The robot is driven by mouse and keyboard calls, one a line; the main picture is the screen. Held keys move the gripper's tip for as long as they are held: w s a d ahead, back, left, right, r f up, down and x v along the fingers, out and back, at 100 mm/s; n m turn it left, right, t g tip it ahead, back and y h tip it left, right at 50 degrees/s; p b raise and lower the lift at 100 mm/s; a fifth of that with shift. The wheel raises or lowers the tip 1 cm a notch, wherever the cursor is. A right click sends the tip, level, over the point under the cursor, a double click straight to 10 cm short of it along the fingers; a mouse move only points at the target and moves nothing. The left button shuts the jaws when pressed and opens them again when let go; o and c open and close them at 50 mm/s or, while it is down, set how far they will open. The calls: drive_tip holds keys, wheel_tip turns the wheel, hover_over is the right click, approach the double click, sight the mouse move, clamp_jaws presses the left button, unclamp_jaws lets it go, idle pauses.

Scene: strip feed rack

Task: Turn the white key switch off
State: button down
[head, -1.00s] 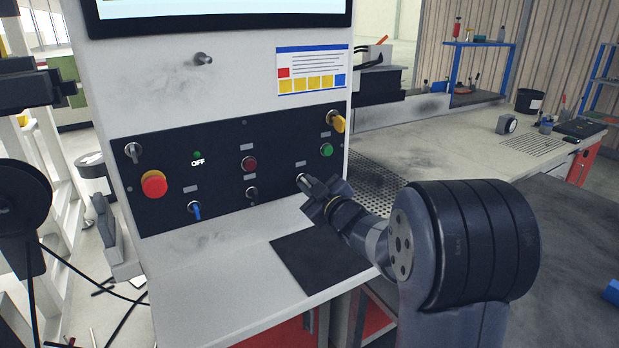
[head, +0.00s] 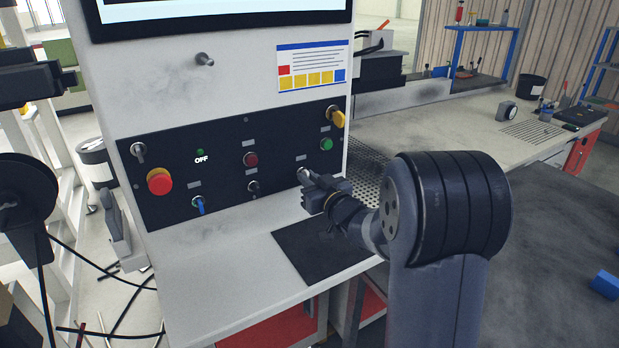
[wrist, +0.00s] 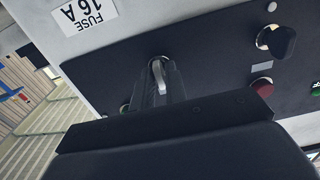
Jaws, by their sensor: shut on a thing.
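The white key switch (head: 303,173) is at the lower right of the black control panel (head: 225,203), mostly covered by my gripper in the head view. My gripper (head: 310,184) is at the panel there, with its jaws around the switch. In the wrist view, the pale key (wrist: 158,72) stands between the two dark fingers of my gripper (wrist: 159,80), which are shut on it. The base of the switch is hidden behind the fingers, and its exact angle is hard to tell.
Nearby on the panel are a dark switch (head: 253,187), a blue switch (head: 198,205), a red mushroom button (head: 159,181), a dark red button (head: 250,159), a green button (head: 326,144) and a yellow switch (head: 337,117). A light ledge (head: 215,265) juts out below.

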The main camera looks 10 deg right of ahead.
idle(0.4)
drive_tip(key=c, duration=1.6)
unclamp_jaws()
drive_tip(key=shift+o, duration=0.2)
drive_tip(key=v, duration=1)
drive_tip(key=shift+s+b, duration=0.35)
drive_tip(key=shift+s, duration=0.05)
drive_tip(key=shift+w+d, duration=0.1)
drive_tip(key=x, duration=1)
drive_tip(key=shift+w, duration=0.3)
drive_tip(key=shift+p, duration=0.3)
